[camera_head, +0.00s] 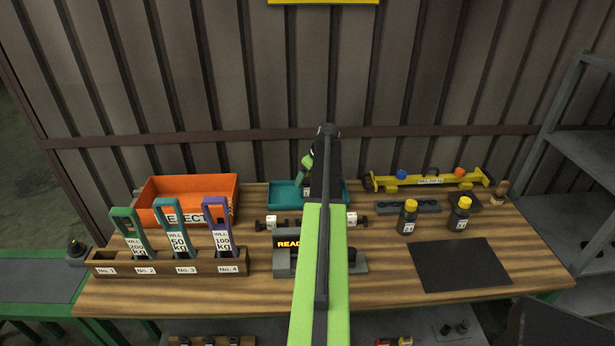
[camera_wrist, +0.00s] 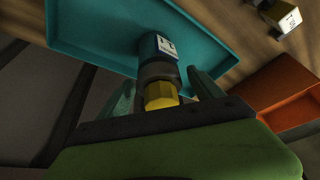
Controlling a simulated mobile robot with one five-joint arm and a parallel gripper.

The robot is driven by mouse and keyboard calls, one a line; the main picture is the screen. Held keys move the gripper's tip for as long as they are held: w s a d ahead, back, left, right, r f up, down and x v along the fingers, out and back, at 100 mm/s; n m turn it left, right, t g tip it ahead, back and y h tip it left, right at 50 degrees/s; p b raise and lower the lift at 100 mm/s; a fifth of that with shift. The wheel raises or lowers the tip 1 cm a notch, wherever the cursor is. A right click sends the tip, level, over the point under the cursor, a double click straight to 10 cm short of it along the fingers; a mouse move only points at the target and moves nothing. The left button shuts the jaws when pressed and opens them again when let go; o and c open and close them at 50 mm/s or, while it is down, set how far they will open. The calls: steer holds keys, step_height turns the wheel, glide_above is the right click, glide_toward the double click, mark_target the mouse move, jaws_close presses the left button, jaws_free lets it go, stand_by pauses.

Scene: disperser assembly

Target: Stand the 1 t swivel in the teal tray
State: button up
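The teal tray (camera_head: 282,196) stands at the back middle of the table, partly hidden behind my arm. It fills the upper part of the wrist view (camera_wrist: 95,25). A swivel with a dark blue body, a white label (camera_wrist: 164,45) and a yellow hex end stands in the tray, apparently upright. Its label is too small to read, so I cannot confirm 1 t. My gripper (camera_wrist: 163,92) is around the yellow end, with a finger on each side and visible gaps. In the head view, my gripper (camera_head: 304,171) is over the tray.
An orange reject bin (camera_head: 190,190) stands left of the tray. A rack of tagged slings (camera_head: 170,262) is at the front left. A black mat (camera_head: 460,265) lies clear at the right.

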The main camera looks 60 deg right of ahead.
steer(key=p+v, duration=1.1)
steer(key=v, duration=0.1)
steer(key=shift+r, duration=0.15)
steer(key=shift+s, duration=0.1)
